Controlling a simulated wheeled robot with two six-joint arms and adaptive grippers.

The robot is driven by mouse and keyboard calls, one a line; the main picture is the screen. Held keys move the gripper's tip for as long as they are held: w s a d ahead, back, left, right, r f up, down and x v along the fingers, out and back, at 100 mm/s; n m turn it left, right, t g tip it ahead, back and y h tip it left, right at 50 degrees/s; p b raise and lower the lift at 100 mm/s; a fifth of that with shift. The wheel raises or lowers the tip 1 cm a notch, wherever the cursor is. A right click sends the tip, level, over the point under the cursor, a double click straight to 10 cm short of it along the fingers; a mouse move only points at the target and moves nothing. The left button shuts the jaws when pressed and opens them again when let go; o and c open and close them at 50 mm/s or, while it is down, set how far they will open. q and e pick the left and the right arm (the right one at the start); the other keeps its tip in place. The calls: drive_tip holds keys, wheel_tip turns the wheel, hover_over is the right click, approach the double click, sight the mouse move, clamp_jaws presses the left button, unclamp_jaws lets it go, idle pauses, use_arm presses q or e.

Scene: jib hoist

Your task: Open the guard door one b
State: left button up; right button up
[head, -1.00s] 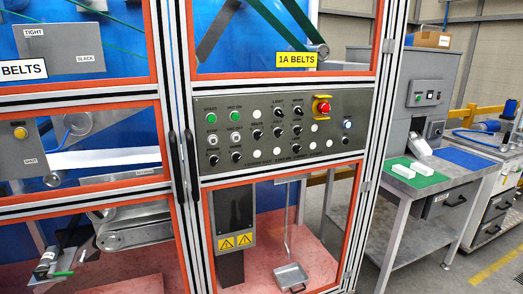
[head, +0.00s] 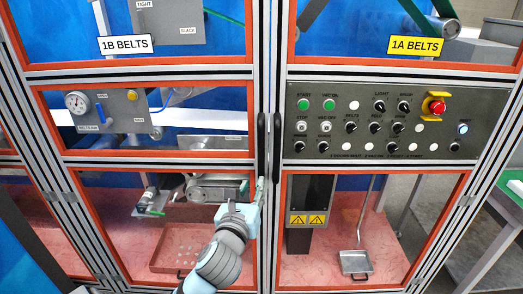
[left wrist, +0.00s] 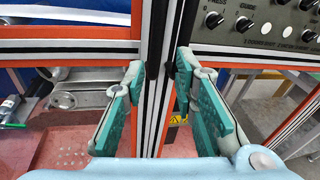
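Guard door 1B (head: 150,71), labelled 1B BELTS, is the orange-edged left door in the head view; it looks closed against the middle post. Its black upright handle (head: 262,148) is at its right edge, beside a second black handle (head: 277,148) on the 1A door. My left gripper (head: 256,190) is near the lower end of the 1B handle. In the left wrist view my left gripper (left wrist: 168,95) is open, its teal pads apart on either side of the door frame edges. I cannot tell whether it touches a handle. My right gripper is out of view.
A control panel (head: 385,122) with knobs and a red emergency stop (head: 436,105) is on the right. Behind the lower glass are a tray (head: 180,258) and a dustpan (head: 356,262). A workbench (head: 506,200) stands at the far right.

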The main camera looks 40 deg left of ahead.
sight(260, 149)
use_arm(q)
wheel_tip(260, 149, up, 5)
drive_tip(key=s+m+t, duration=0.1)
drive_tip(key=b+x, duration=0.4)
drive_tip(key=x, duration=0.9)
drive_tip(key=shift+w+a+f+b, duration=0.15)
drive_tip(key=shift+w+a+b, duration=0.15)
clamp_jaws()
